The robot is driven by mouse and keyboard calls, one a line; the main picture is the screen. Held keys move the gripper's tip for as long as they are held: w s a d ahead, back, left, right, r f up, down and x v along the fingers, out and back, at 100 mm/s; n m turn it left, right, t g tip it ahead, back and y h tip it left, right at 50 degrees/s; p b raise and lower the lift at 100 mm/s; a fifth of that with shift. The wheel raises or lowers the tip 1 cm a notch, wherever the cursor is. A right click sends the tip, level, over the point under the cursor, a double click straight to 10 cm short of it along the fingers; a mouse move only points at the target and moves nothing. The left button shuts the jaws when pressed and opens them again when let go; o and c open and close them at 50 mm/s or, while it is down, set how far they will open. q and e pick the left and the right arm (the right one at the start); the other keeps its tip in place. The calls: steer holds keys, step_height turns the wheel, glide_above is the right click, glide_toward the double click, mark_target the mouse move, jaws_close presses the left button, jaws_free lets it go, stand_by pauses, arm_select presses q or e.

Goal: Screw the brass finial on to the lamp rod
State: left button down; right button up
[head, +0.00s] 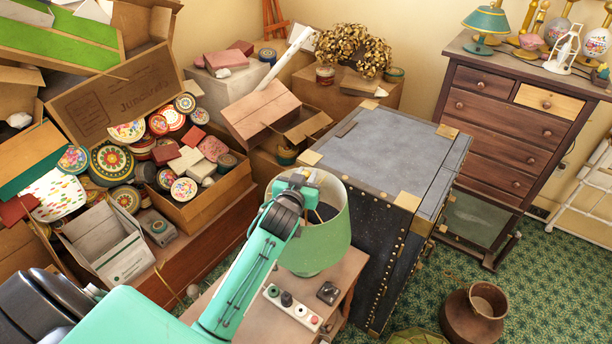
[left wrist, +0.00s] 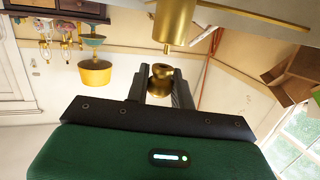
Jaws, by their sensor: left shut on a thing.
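My left gripper (left wrist: 161,86) is shut on the brass finial (left wrist: 160,76), a small rounded piece between the fingertips in the left wrist view. That view is upside down. The lamp rod (left wrist: 166,48) is a thin tip on a wider brass cylinder (left wrist: 175,22), pictured just above the finial. Finial and rod look apart by a small gap, with the rod slightly to the right. In the head view my left arm reaches over the green lampshade (head: 325,238). The shade and my wrist hide the finial and rod there. My right gripper is not in view.
The lamp stands on a small wooden table (head: 232,318) with a switch strip (head: 290,308) and a small dark box (head: 328,292). A large dark trunk (head: 384,150) stands close on the right. Boxes of tins (head: 205,200) fill the left. A brown pot (head: 470,318) is on the floor.

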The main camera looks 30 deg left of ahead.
arm_select(q)
steer(key=shift+p, duration=0.35)
stand_by(0.6)
steer(key=shift+f+b, duration=0.65)
steer(key=shift+f, duration=0.35)
steer(key=c, duration=1.1)
jaws_free()
steer(key=shift+s, duration=0.1)
steer(key=b+v, duration=0.4)
steer(key=v, duration=0.9)
steer(key=shift+s+r+b, duration=0.1)
steer(key=shift+s+b, duration=0.2)
